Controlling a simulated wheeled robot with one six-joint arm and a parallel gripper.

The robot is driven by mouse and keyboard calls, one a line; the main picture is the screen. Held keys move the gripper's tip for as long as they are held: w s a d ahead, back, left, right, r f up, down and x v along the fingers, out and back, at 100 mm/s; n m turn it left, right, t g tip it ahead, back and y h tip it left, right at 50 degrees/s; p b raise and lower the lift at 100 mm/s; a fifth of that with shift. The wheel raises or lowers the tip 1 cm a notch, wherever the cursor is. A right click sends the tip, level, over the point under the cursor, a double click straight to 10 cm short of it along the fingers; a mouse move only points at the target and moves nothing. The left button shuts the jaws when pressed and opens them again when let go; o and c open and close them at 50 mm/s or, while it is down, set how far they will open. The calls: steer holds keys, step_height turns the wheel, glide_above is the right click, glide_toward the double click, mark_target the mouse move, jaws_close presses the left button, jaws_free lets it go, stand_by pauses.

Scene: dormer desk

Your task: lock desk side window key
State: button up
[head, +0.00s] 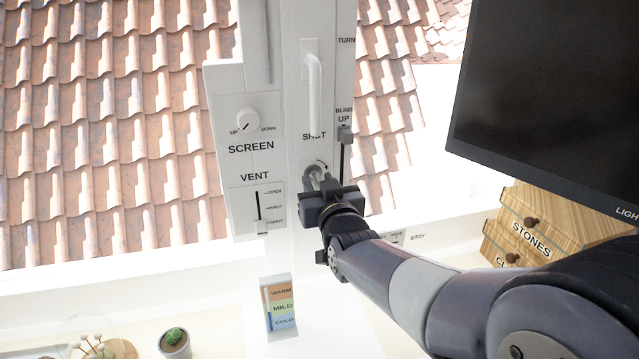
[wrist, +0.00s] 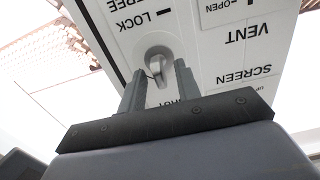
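The side window's key (wrist: 158,66) is a small pale piece in a round lock on the white window post. In the wrist view, upside down, the words LOCK (wrist: 131,24) and FREE, partly cut off, stand beside the lock with short marks. I cannot tell which mark the key points to. My gripper (wrist: 159,78) has one finger on each side of the key, with narrow gaps showing, so it looks open around it. In the head view my gripper (head: 319,184) is at the lock and mostly hides the key.
The white window handle (head: 314,92) hangs down above the lock, near the word SHUT. A blind slider (head: 345,134) is close on the right. The SCREEN knob (head: 248,121) and VENT slider (head: 260,226) are left. A dark monitor (head: 555,90) stands right, above wooden drawers (head: 530,225).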

steer(key=shift+c, duration=0.3)
jaws_close()
steer(key=shift+f+b, duration=0.1)
steer(key=shift+b, duration=0.4)
steer(key=m+b, duration=1.4)
steer(key=m, duration=0.3)
steer(key=shift+d+m, duration=0.15)
steer(key=shift+m, duration=0.45)
